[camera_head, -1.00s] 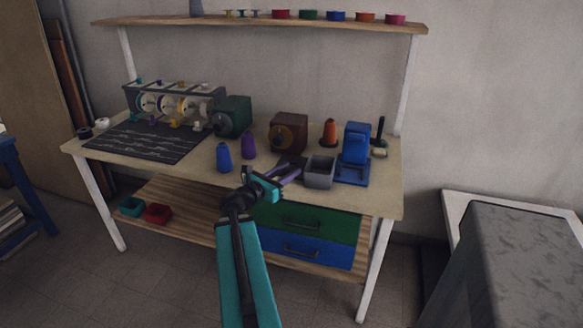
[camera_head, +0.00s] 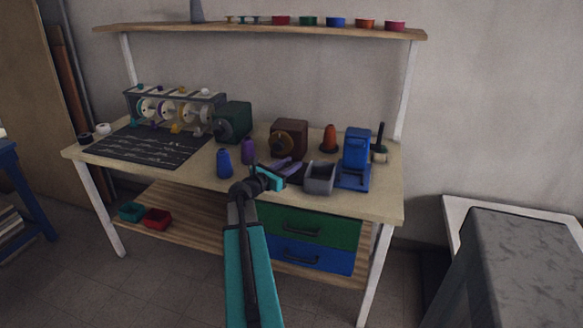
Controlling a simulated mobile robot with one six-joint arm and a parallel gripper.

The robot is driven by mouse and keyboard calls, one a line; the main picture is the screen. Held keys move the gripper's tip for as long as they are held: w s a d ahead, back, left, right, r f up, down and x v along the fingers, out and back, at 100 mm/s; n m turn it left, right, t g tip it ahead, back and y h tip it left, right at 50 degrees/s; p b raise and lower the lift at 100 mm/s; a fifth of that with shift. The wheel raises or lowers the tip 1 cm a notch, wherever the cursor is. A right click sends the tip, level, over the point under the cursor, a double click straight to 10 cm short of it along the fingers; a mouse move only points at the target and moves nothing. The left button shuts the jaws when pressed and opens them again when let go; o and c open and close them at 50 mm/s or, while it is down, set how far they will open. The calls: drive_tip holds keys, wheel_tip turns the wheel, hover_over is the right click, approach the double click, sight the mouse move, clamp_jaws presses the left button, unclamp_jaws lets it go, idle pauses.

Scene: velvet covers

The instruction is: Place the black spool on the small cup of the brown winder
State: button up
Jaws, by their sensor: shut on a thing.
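The brown winder (camera_head: 289,138) stands near the middle of the table, with a round tan disc (camera_head: 288,146) on its front. Its small cup is too small to make out. My gripper (camera_head: 285,175), with teal parts, is over the table's front, in front of the winder and left of a grey open box (camera_head: 319,178). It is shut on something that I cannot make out. Purple shapes (camera_head: 292,168) and a dark patch lie around its tip. A small black round thing (camera_head: 86,139) at the table's left end may be a black spool.
Blue (camera_head: 224,164) and purple (camera_head: 248,151) cones stand left of my gripper. A green machine (camera_head: 233,122), an orange cone (camera_head: 329,138) and a blue machine (camera_head: 356,158) flank the winder. A dark mat (camera_head: 148,146) covers the left tabletop.

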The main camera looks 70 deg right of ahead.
drive_tip(key=shift+w+d+f, duration=0.1)
drive_tip(key=shift+w+d, duration=0.1)
drive_tip(key=shift+d, duration=0.5)
drive_tip(key=shift+w+d+f, duration=0.1)
drive_tip(key=shift+w+d, duration=0.1)
drive_tip(key=shift+d, duration=0.5)
drive_tip(key=shift+w+d+f, duration=0.1)
drive_tip(key=shift+w+d, duration=0.1)
drive_tip(key=shift+d, duration=0.5)
drive_tip(key=shift+f+p, duration=0.35)
drive_tip(key=shift+f, duration=1.3)
drive_tip(key=shift+f, duration=0.2)
drive_tip(key=o, duration=1)
drive_tip(key=shift+r, duration=0.2)
drive_tip(key=b+v, duration=0.1)
drive_tip(key=v, duration=0.9)
drive_tip(key=shift+a+f, duration=0.1)
drive_tip(key=shift+a, duration=0.2)
drive_tip(key=shift+w+a, duration=0.35)
drive_tip(key=shift+a, duration=0.35)
